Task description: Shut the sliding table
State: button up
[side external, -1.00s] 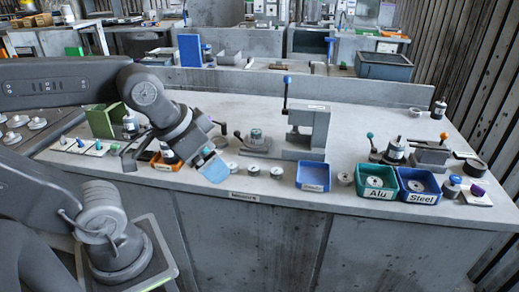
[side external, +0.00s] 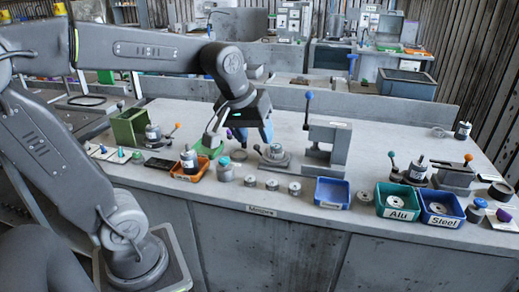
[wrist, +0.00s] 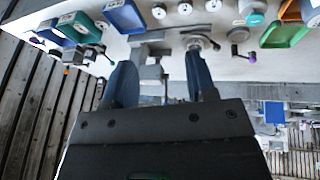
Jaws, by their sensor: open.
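The sliding table (side external: 273,157), a small grey slide carrying a round metal part, sits out to the left of the grey press stand (side external: 328,143) with its blue-knobbed lever. In the wrist view the sliding table (wrist: 203,43) shows partly behind a finger. A short lever with a purple knob (wrist: 252,58) shows beside it there. My gripper (side external: 240,134) is open and empty, above the bench behind and left of the sliding table. In the wrist view its two blue fingers (wrist: 160,82) are spread, with the press stand (wrist: 150,70) between them. Contact is not visible.
A blue tray (side external: 331,193), a green Alu bin (side external: 398,215) and a blue Steel bin (side external: 442,221) line the front edge. An orange tray (side external: 190,178) and a turquoise-topped cylinder (side external: 225,172) stand left. The bench behind the press is clear.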

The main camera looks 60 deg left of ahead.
jog(key=w+a+f+n+g, duration=0.2)
jog(key=w+a+n, duration=0.7)
jog(key=a, duration=0.3)
jog(key=n, duration=0.8)
send_near(257, 149)
jog(key=shift+g, duration=0.4)
jog(key=w+f, duration=0.1)
jog(key=f, duration=0.2)
jog(key=w+a+f, duration=0.1)
jog(key=f, duration=0.5)
jog(key=shift+w+a+f, duration=0.35)
jog(key=shift+w+a, duration=0.05)
grip_shut()
